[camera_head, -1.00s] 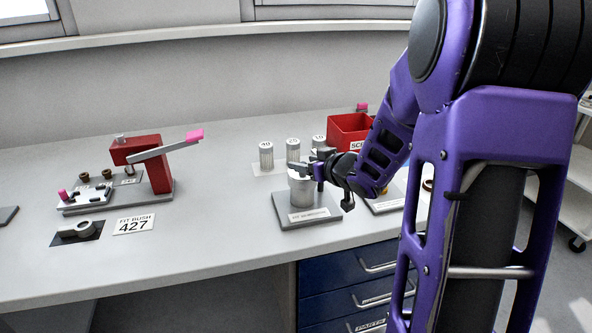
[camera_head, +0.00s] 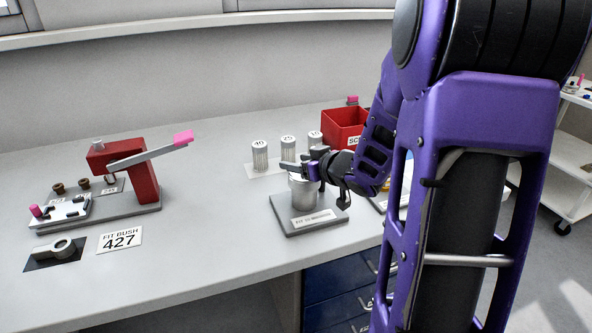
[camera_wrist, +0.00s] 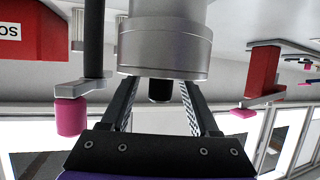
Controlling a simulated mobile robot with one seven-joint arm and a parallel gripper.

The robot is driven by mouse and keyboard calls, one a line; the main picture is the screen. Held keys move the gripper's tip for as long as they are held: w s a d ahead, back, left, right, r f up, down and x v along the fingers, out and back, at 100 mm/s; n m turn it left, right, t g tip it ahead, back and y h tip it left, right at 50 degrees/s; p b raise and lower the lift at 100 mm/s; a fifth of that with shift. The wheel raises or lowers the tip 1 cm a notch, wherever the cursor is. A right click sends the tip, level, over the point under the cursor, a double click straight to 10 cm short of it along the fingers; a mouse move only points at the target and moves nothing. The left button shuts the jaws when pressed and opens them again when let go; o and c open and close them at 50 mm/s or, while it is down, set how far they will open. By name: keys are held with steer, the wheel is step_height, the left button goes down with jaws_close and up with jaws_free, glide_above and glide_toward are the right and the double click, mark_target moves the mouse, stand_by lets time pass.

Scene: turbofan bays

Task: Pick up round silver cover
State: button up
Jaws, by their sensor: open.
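The round silver cover (camera_head: 298,182) sits on top of a silver cylinder on a grey base plate with a label, near the front middle of the bench. In the wrist view, which looks inverted, the cover (camera_wrist: 165,52) is the wider banded end of the cylinder, with a dark knob (camera_wrist: 160,90) on its end. My gripper (camera_head: 300,170) is level with the cover's top in the head view. In the wrist view my gripper (camera_wrist: 158,92) is open, one finger on each side of the knob. The fingertips are partly hidden behind the cover, and contact cannot be told.
Several ribbed silver cylinders (camera_head: 288,149) stand behind the cover. A red bin (camera_head: 344,126) is behind my arm. A red lever press (camera_head: 125,170) with a pink handle stands left. The bench between is clear.

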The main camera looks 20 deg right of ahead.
steer(key=shift+w+f, duration=0.1)
steer(key=shift+w, duration=0.1)
steer(key=shift+s, duration=0.1)
jaws_close()
